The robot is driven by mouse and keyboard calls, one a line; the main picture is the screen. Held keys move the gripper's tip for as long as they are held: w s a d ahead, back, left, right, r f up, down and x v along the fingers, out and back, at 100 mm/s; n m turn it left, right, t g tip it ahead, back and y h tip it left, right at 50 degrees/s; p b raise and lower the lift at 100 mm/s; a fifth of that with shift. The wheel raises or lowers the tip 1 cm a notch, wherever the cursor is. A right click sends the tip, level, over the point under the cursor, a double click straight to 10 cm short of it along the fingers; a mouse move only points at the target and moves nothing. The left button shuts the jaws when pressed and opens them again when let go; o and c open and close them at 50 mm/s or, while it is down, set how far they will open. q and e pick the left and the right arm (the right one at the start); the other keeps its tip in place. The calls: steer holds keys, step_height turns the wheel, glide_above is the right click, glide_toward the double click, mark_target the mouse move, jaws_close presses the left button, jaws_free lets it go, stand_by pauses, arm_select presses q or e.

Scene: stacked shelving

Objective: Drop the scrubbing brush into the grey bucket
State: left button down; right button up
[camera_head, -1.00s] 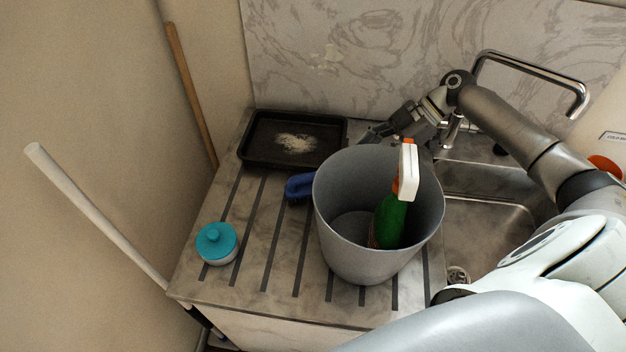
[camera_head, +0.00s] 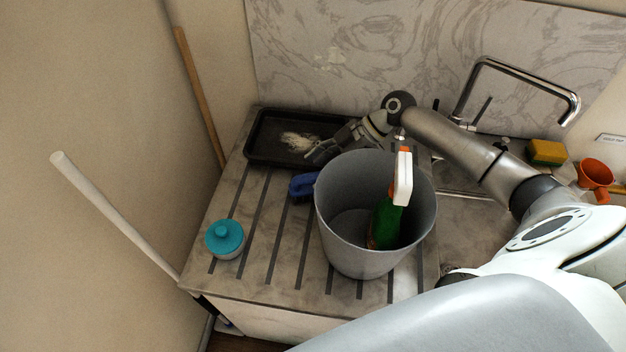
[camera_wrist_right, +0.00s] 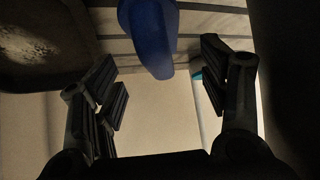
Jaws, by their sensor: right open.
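The blue scrubbing brush (camera_head: 303,185) lies on the ribbed drainboard, just left of the grey bucket, which hides part of it. In the right wrist view the blue brush (camera_wrist_right: 150,35) shows ahead, between the two fingers but beyond them. The grey bucket (camera_head: 345,255) stands upright on the drainboard with a green spray bottle (camera_head: 387,222) with a white and orange head inside. My right gripper (camera_head: 322,150) is behind the bucket, over the front right of the black tray, apart from the brush. It is open and empty in the wrist view (camera_wrist_right: 165,90). My left gripper is not in view.
A black tray (camera_head: 262,150) with pale crumbs lies at the back. A teal-lidded jar (camera_head: 225,239) stands front left. At right are the tap (camera_head: 520,75), a yellow sponge (camera_head: 546,152) and an orange cup (camera_head: 595,175). The drainboard between jar and bucket is clear.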

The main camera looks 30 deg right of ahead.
mark_target(316, 174)
steer(key=x, duration=0.3)
steer(key=shift+a+f+p, duration=0.1)
steer(key=shift+a+p, duration=0.05)
steer(key=shift+p, duration=0.2)
steer(key=shift+c, duration=0.3)
steer(key=c, duration=1.2)
